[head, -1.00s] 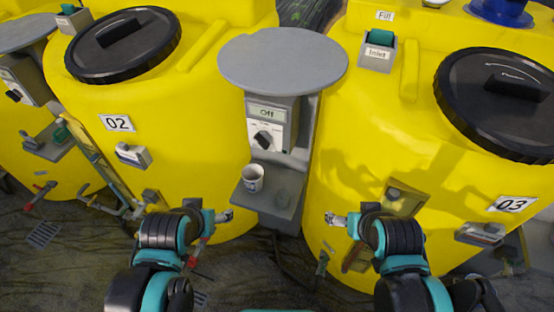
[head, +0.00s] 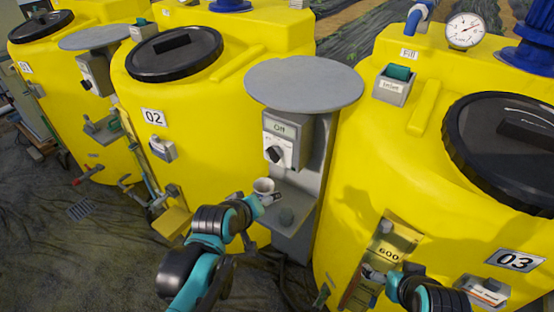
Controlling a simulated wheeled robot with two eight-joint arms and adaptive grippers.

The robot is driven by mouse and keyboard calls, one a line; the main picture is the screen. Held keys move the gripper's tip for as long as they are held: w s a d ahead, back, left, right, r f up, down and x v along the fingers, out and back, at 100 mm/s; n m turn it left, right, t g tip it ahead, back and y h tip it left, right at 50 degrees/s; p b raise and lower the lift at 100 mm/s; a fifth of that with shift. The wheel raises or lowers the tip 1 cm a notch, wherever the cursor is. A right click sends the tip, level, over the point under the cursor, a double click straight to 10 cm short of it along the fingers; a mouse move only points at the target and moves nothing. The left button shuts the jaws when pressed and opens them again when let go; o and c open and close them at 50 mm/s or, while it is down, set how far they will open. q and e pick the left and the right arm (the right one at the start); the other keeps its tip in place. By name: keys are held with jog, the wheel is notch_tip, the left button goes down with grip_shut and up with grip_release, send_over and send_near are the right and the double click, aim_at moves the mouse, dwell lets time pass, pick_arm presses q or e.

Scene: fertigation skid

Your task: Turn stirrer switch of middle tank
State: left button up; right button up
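The yellow middle tank (head: 215,110) carries the label 02 (head: 153,118) and a black lid. A grey switch box (head: 283,139) with a display reading "Off" and a black knob (head: 273,154) stands under a round grey plate, between tanks 02 and 03. A similar box with a dark knob (head: 85,84) stands between tanks 01 and 02. My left gripper (head: 273,198) is below the "Off" box, at the white cup (head: 264,186) on the shelf; contact and finger opening are unclear. My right gripper (head: 371,275) is in front of tank 03, its fingers too small to judge.
A grey shelf (head: 296,225) with a dark round item juts out below the switch box. The round grey plate (head: 304,84) overhangs the box. Open floor lies at lower left.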

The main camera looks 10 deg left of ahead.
pick_arm(q)
jog(key=w+f+n+t+b, duration=0.1)
jog(key=w+n+t+b, duration=0.1)
jog(key=w+n, duration=0.6)
jog(key=n+t+b, duration=0.2)
jog(key=n+t, duration=0.1)
jog(key=n, duration=0.7)
send_near(271, 156)
jog(key=x, duration=0.3)
jog(key=b+x, duration=0.2)
jog(key=x, duration=0.4)
jog(key=shift+w+d+f, duration=0.1)
jog(key=shift+w+f, duration=0.1)
jog(key=shift+f, duration=0.05)
jog(key=shift+w, duration=0.6)
jog(key=c, duration=1.2)
